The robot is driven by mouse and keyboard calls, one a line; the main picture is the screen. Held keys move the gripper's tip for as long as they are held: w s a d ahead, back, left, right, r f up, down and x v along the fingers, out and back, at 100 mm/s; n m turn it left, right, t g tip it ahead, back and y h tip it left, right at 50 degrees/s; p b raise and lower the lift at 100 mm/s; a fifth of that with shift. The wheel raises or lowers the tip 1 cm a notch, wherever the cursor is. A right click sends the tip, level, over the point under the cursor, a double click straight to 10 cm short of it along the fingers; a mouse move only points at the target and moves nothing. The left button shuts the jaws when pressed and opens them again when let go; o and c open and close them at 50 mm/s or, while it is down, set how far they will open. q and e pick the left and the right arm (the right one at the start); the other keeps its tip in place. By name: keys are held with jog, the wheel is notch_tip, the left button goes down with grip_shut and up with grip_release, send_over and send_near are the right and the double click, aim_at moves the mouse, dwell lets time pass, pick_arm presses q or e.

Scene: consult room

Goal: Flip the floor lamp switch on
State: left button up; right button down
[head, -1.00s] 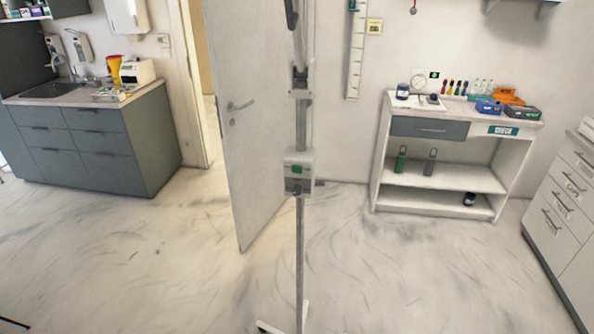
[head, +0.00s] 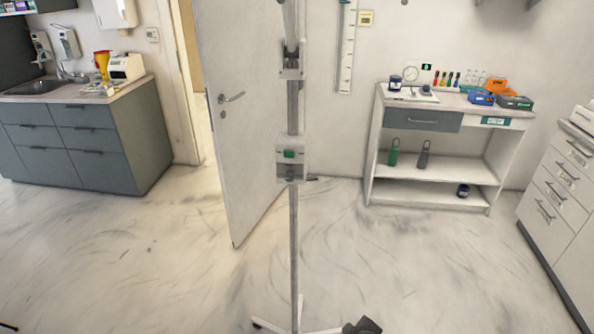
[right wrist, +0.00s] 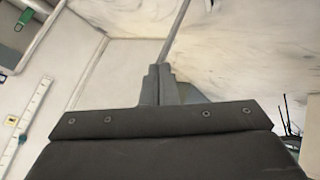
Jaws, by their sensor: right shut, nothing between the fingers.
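The floor lamp's thin grey pole (head: 294,240) stands upright in the middle of the head view, on a white splayed foot (head: 318,331). A pale switch box with a green switch (head: 290,154) sits partway up the pole. The switch's on or off position cannot be told. My right gripper (head: 364,325) shows at the bottom of the head view, low and right of the pole. Its fingers (right wrist: 160,84) are shut and empty, apart from the switch. My left gripper is not in view.
An open white door (head: 238,130) stands behind the pole. A grey sink cabinet (head: 90,140) is at left. A shelf unit (head: 420,121) with bottles and boxes is at back right, and drawers (head: 556,190) are at the right edge. The floor around the lamp is clear.

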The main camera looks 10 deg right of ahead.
jog(key=w+a+r+n+t+y+b, duration=0.1)
jog(key=w+a+r+n+t, duration=0.15)
jog(key=w+r, duration=0.65)
jog(key=a+r+n+t+y+b, duration=0.1)
jog(key=r+n, duration=0.4)
jog(key=r, duration=1.1)
jog(key=s+a+r+n+t+y+b, duration=0.1)
jog(key=a+r+n, duration=0.5)
jog(key=r, duration=1.1)
jog(key=t+y+b, duration=0.1)
jog(key=t+y, duration=0.1)
jog(key=t, duration=0.1)
jog(key=shift+a+r, duration=0.2)
jog(key=shift+a, duration=0.05)
jog(key=shift+w, duration=0.15)
jog(key=p, duration=0.4)
send_near(289, 156)
jog(key=w+a, duration=0.2)
jog(key=a, duration=0.2)
jog(key=shift+w+d+f+p, duration=0.1)
jog(key=shift+w+d+p, duration=0.1)
jog(key=shift+w+d, duration=0.3)
jog(key=shift+w+d+p, duration=0.2)
jog(key=shift+w+d, duration=0.05)
jog(key=shift+w, duration=0.4)
jog(key=shift+w+d+f+p, duration=0.1)
jog(key=shift+w+d+p, duration=0.1)
jog(key=shift+w+d, duration=0.3)
jog(key=shift+w+a, duration=0.1)
jog(key=shift+a, duration=0.1)
